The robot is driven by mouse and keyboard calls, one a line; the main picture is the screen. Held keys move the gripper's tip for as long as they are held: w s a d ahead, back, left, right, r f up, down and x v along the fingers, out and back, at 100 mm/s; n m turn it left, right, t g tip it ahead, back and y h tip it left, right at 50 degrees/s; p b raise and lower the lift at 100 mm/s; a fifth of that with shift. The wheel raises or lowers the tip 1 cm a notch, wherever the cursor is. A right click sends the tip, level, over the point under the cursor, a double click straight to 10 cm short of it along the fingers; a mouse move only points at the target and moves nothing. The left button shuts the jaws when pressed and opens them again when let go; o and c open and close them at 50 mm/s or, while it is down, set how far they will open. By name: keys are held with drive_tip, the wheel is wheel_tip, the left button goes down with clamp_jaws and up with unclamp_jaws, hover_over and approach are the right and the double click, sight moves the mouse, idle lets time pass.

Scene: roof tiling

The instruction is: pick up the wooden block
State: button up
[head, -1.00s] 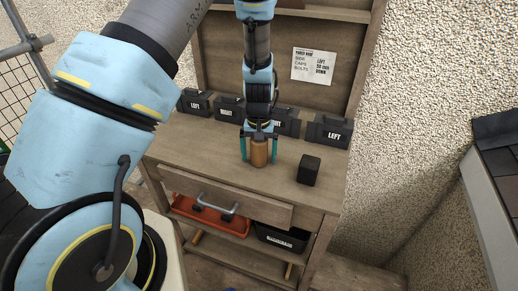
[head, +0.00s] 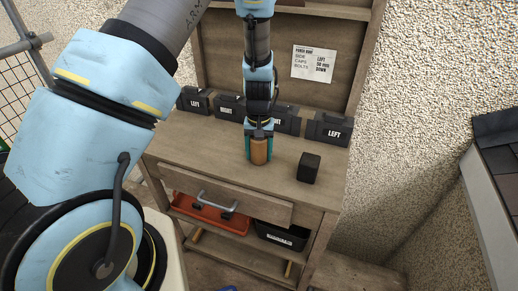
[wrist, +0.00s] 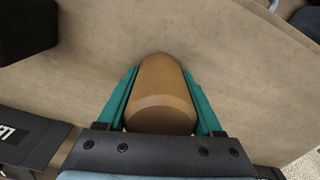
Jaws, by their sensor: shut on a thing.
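The wooden block (head: 259,151) is brown with a rounded top and stands upright on the workbench top (head: 215,150). In the wrist view the wooden block (wrist: 160,92) fills the space between the two teal fingers. My gripper (head: 259,150) points down over it and is shut on it, one finger against each side. My gripper also shows in the wrist view (wrist: 160,100). The block appears to rest on the bench; I cannot see any gap under it.
A black block (head: 308,168) stands to the right of my gripper. Several dark labelled cases (head: 329,130) line the back of the bench. A note (head: 314,64) hangs on the back board. Below are a drawer (head: 225,196), an orange tray (head: 210,217) and a black bin (head: 282,236).

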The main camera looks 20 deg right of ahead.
drive_tip(key=shift+r, duration=0.15)
wheel_tip(320, 180, up, 10)
drive_tip(key=b, duration=0.2)
drive_tip(key=shift+b, duration=0.35)
